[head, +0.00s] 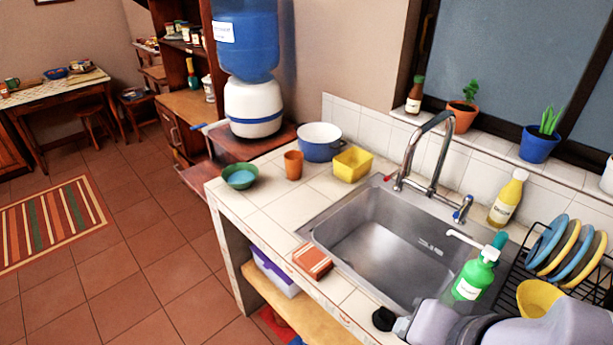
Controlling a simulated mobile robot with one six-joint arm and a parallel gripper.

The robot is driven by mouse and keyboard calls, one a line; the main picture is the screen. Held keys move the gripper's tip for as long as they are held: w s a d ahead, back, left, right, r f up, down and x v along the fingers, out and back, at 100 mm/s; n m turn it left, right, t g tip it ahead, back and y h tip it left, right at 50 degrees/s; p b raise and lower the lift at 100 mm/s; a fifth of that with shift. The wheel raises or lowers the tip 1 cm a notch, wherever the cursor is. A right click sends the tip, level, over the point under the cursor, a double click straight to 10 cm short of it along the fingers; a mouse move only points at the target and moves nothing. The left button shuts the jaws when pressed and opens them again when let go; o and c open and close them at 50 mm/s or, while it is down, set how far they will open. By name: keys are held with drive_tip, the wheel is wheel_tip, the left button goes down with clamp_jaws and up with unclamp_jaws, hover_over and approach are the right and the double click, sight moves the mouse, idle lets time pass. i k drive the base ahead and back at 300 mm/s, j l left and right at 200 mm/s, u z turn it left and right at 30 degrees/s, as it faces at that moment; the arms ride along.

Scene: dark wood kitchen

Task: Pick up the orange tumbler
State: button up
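The orange tumbler (293,165) stands upright on the tiled counter (268,210), left of the sink. It is between a green bowl (240,176) at its left and a blue pot (320,142) just behind and right of it. A yellow square container (352,164) is to its right. My arm reaches in from the lower right corner. A dark piece at its left end (384,318) may be part of my gripper, low over the counter's front edge and well away from the tumbler. I cannot make out its fingers.
The sink (385,245) has a tall faucet (428,155). A green soap bottle (470,278) and a dish rack (560,265) with plates stand close to my arm. A red-brown block (312,262) lies at the counter's front. The counter in front of the tumbler is clear.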

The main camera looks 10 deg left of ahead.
sight(293, 159)
drive_tip(key=i+j+u, duration=0.4)
drive_tip(key=i+j, duration=1.35)
drive_tip(key=j, duration=0.15)
